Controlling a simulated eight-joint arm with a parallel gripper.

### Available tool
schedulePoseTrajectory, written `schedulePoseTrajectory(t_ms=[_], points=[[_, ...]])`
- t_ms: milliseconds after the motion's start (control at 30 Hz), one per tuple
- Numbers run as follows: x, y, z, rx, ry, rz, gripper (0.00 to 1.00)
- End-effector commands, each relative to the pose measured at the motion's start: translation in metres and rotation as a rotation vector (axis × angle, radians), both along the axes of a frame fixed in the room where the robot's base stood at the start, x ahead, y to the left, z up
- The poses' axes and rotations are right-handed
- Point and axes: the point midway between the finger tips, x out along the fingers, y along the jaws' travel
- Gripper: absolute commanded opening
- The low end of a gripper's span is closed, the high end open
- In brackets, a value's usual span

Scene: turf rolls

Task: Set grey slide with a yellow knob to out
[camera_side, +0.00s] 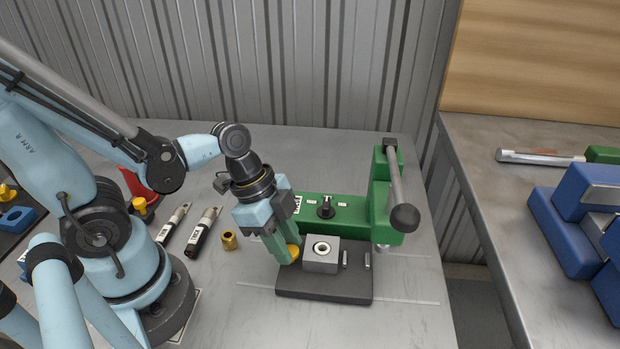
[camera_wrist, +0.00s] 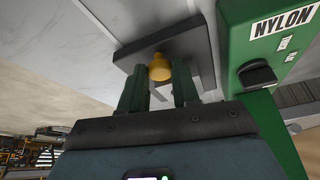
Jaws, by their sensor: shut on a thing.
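The yellow knob (camera_side: 294,252) is at the left side of a grey block with a round hole (camera_side: 321,256), which I take to be the slide. The block sits on a dark base plate (camera_side: 325,287) in front of the green machine. My gripper (camera_side: 285,256) reaches down from the upper left, with its green fingers shut on the knob. In the wrist view the knob (camera_wrist: 160,68) shows between the two fingertips, above the dark plate (camera_wrist: 190,45). The fingers hide part of the knob and its joint with the block.
The green press (camera_side: 350,215) has a black dial (camera_side: 326,206) and a lever with a dark ball (camera_side: 404,218) at the right. A brass bushing (camera_side: 229,240) and two labelled tools (camera_side: 203,232) lie to the left. The bench front is clear. Blue fixtures (camera_side: 570,215) stand on the right-hand bench.

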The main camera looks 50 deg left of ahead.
Motion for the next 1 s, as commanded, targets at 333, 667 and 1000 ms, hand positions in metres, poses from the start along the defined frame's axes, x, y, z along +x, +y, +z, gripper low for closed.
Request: schedulePoseTrajectory(t_ms=[333,667,1000], points=[[-0.019,0.022,0.001,-0.002,-0.010,0.008,0.00],[-0.021,0.023,0.001,-0.001,-0.010,0.004,0.00],[-0.022,0.023,0.000,-0.001,-0.006,0.002,0.41]])
